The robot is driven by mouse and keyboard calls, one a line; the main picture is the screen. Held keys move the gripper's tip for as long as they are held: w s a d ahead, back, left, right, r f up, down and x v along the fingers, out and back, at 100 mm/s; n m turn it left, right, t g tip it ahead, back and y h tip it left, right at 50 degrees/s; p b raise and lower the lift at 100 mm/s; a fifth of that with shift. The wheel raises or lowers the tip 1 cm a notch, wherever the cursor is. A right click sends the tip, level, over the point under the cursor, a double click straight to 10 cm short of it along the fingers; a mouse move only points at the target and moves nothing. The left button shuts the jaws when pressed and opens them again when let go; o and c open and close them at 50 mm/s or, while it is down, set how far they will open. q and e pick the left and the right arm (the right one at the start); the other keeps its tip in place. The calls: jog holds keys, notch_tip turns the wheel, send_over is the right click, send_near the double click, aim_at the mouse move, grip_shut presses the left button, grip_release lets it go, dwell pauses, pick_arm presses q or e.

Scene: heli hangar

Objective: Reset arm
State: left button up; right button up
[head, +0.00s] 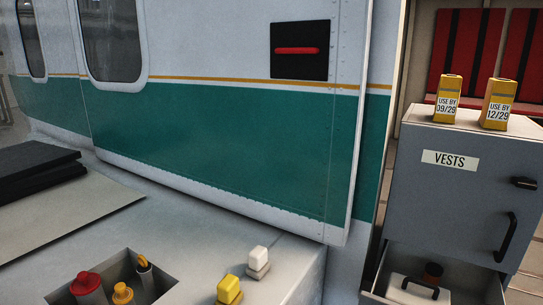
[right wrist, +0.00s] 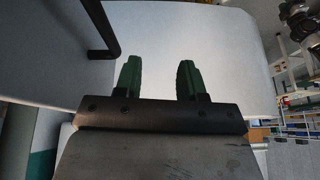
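My right gripper (right wrist: 158,80) shows in the right wrist view with its two green fingers apart and nothing between them. A pale, smooth panel (right wrist: 230,45) is behind the fingers. A black bar-like handle (right wrist: 100,30) is at the upper left of that view, to the left of the fingers and apart from them. Neither gripper nor arm shows in the head view, so I cannot see my left gripper.
The grey VESTS cabinet (head: 452,185) stands at the right with two yellow boxes (head: 449,98) (head: 498,103) on top. Its lower drawer (head: 462,280) is open with items inside. The green and white helicopter side (head: 220,140) has a red handle (head: 296,51). A bench (head: 190,230) holds tools and switches.

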jog(key=s+a+f+m+h, duration=0.1)
jog(key=s+a+f+m, duration=0.2)
jog(key=s+a+f, duration=0.6)
jog(key=s+r+m+t+h, duration=0.1)
jog(key=s+r+m+h, duration=0.2)
jog(key=s+m, duration=0.5)
jog(key=s+f+n+g+b, duration=0.1)
jog(key=s+f+b, duration=0.15)
jog(key=f, duration=1.35)
jog(key=s+f+n+b, duration=0.1)
jog(key=f+b, duration=0.3)
jog(key=f, duration=1.2)
pick_arm(q)
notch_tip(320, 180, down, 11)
jog(key=b, duration=0.4)
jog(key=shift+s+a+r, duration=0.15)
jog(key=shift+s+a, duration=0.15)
pick_arm(e)
jog(key=s+d+f, duration=0.1)
jog(key=s+f, duration=0.6)
jog(key=f, duration=0.3)
jog(key=s+d+f+g, duration=0.1)
jog(key=s+d+f, duration=0.1)
jog(key=s+f, duration=0.6)
notch_tip(320, 180, down, 2)
jog(key=shift+s+d+f+g, duration=0.15)
jog(key=shift+s+f+g, duration=0.1)
jog(key=shift+s+g, duration=0.05)
